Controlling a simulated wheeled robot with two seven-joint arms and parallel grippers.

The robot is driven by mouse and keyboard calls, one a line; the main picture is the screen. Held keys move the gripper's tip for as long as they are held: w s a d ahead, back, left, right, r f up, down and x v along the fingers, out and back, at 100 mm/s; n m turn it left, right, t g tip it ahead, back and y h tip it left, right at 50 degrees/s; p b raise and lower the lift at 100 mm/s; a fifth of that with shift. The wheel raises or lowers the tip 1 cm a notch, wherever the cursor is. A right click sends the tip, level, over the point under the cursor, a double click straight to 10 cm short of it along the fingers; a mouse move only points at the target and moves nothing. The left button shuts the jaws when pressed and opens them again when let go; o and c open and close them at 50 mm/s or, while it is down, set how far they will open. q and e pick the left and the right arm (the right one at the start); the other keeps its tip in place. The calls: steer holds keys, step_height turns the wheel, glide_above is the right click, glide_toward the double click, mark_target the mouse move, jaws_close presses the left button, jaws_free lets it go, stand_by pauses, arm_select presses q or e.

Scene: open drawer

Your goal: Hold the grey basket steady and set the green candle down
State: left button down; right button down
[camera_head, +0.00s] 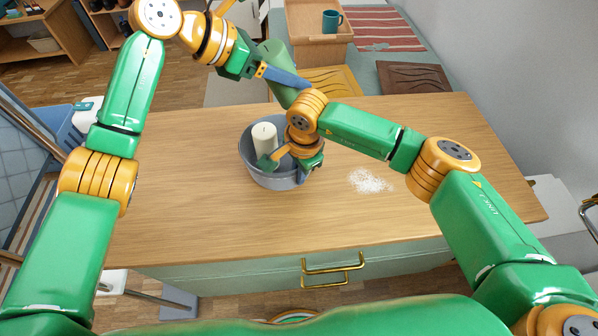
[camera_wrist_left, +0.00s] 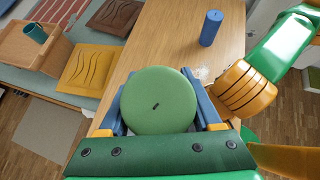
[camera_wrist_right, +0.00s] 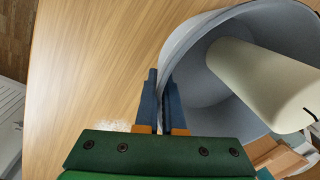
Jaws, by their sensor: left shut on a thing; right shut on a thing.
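The grey basket (camera_head: 270,180) stands upright on the table and shows large in the right wrist view (camera_wrist_right: 200,85). A white candle (camera_head: 264,137) stands inside it. My right gripper (camera_head: 304,170) is shut on the basket's right-hand wall; its blue fingers close at the rim in the right wrist view (camera_wrist_right: 163,85). My left gripper (camera_head: 288,80) is shut on the green candle (camera_wrist_left: 160,98), behind the basket and apart from it. The candle's round end with a dark wick faces the left wrist camera. Its far end is hidden there.
A blue candle (camera_wrist_left: 210,28) stands on the wooden table (camera_head: 190,200). White grains (camera_head: 370,181) lie right of the basket. Beyond the table are a wooden box (camera_head: 303,38) with a teal mug (camera_head: 331,21) and a brown mat (camera_head: 412,77). The table left of the basket is clear.

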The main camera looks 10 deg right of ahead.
arm_select(q)
step_height(320, 180, down, 11)
steer(key=shift+c, duration=1.4)
jaws_free()
steer(key=shift+o, duration=1.4)
steer(key=shift+s, duration=0.1)
steer(key=v, duration=1.2)
arm_select(e)
steer(key=c, duration=0.9)
jaws_free()
steer(key=shift+c, duration=0.2)
